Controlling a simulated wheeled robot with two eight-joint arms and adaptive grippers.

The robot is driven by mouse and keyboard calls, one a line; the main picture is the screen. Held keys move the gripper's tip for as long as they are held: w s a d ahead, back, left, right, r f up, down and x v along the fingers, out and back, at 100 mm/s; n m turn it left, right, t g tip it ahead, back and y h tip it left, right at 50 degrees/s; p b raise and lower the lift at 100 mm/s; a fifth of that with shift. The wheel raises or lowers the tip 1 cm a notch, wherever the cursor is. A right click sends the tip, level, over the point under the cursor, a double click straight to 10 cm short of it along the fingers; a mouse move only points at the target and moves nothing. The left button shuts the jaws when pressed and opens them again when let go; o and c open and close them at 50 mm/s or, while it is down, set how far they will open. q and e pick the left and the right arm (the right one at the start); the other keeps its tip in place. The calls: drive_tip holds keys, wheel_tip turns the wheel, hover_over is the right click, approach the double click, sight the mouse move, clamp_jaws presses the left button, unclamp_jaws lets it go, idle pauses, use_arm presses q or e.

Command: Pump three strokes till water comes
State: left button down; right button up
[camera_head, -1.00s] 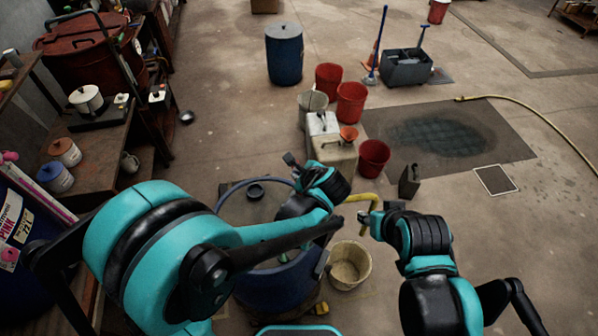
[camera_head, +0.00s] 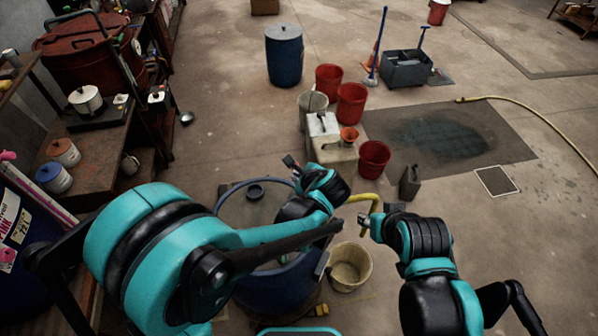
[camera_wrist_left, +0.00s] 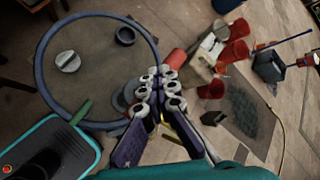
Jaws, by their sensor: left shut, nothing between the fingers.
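A blue vat (camera_head: 275,290) stands before me, partly hidden by my left arm. Its round rim (camera_wrist_left: 43,50) and a grey surface inside it show in the left wrist view. A yellow bent pipe (camera_head: 366,197) shows beyond the vat's right side, above a cream bucket (camera_head: 349,266). My left gripper (camera_head: 298,170) is over the vat; its fingers (camera_wrist_left: 167,78) are shut and empty. A red cylinder (camera_wrist_left: 172,62) shows just past the fingertips; I cannot tell whether they touch. My right gripper (camera_head: 367,219) is beside the pipe's lower end; its jaw opening is unclear.
Red buckets (camera_head: 374,158), a pale container (camera_head: 335,156) and a blue drum (camera_head: 285,58) stand beyond the vat. A shelf bench (camera_head: 95,150) is on the left. A yellow hose (camera_head: 535,112) lies at right. The floor at far right is mostly clear.

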use_arm(q)
drive_tip(key=shift+f+b, duration=2.45)
drive_tip(key=shift+f, duration=0.2)
idle(1.8)
drive_tip(key=shift+d+r+p, duration=0.1)
drive_tip(key=shift+r+p, duration=2.6)
drive_tip(key=shift+r, duration=1.1)
wheel_tip(320, 180, up, 6)
drive_tip(key=p, duration=0.4)
